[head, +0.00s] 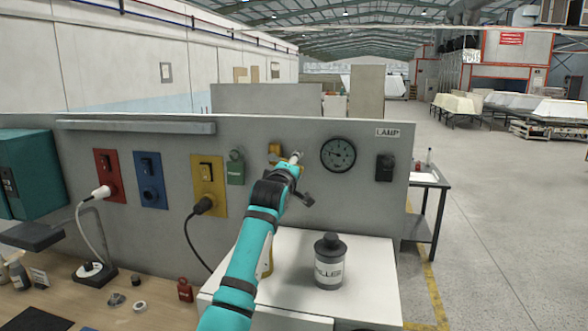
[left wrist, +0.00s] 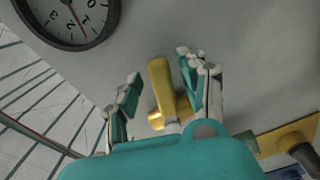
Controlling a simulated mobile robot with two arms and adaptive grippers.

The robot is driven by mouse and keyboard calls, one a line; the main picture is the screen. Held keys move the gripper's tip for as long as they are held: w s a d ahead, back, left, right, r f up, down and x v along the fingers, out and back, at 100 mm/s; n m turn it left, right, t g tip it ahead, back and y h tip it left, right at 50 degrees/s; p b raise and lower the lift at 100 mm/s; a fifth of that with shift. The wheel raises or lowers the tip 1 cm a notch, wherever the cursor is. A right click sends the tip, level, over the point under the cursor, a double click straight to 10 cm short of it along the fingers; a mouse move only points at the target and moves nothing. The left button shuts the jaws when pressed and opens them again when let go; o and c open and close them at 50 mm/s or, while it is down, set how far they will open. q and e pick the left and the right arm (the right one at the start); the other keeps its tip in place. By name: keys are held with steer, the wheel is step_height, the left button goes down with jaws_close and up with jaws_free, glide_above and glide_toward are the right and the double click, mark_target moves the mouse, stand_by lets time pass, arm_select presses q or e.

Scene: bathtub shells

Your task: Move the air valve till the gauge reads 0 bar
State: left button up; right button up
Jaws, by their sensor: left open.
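The air valve has a yellow lever (left wrist: 160,85) on a yellow fitting, seen in the left wrist view. In the head view a yellow part of it (head: 274,148) shows on the grey panel, partly hidden by my gripper. My left gripper (head: 292,160) is open at the valve. In the left wrist view its fingers (left wrist: 159,66) stand apart, one on each side of the lever. The round gauge (head: 338,154) is right of the valve. It is cut off in the left wrist view (left wrist: 60,38); its needle appears off the 0, near the 1. My right gripper is out of view.
A labelled canister (head: 329,262) stands on the white cabinet below the gauge.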

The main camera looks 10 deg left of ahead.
arm_select(q)
steer(key=shift+s, duration=0.3)
steer(key=s, duration=1.1)
steer(key=shift+s+a, duration=0.2)
